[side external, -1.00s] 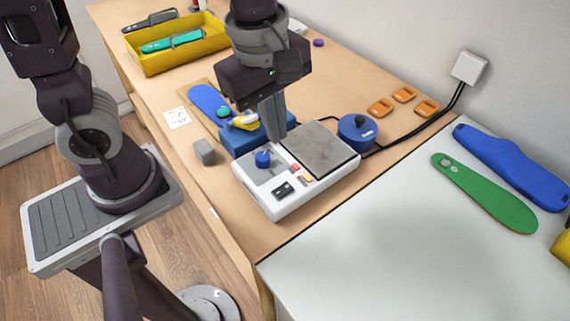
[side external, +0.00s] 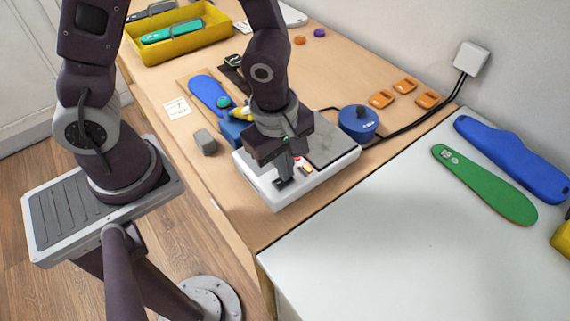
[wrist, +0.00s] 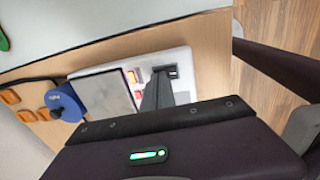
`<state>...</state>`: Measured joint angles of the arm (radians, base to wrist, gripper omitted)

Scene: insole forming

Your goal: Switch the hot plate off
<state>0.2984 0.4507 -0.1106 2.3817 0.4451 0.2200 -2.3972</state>
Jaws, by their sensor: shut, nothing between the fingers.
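The hot plate (side external: 330,178) is a white box with a grey heating surface (side external: 328,146), and it stands near the front edge of the wooden bench. Its black switch (wrist: 173,71) is at the near corner, beside a small orange-lit button (wrist: 132,76) and a red one. My gripper (side external: 284,179) is shut and empty, pointing down at the black switch. In the wrist view my fingertips (wrist: 160,72) are right beside the switch; I cannot tell whether they touch it. The blue knob on the panel is hidden behind my gripper.
A round blue pot (side external: 357,122) stands behind the hot plate, with black cables running to a wall box (side external: 471,57). A grey block (side external: 205,141) lies to the left. Blue (side external: 510,160) and green (side external: 480,182) insoles lie on the white table at right.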

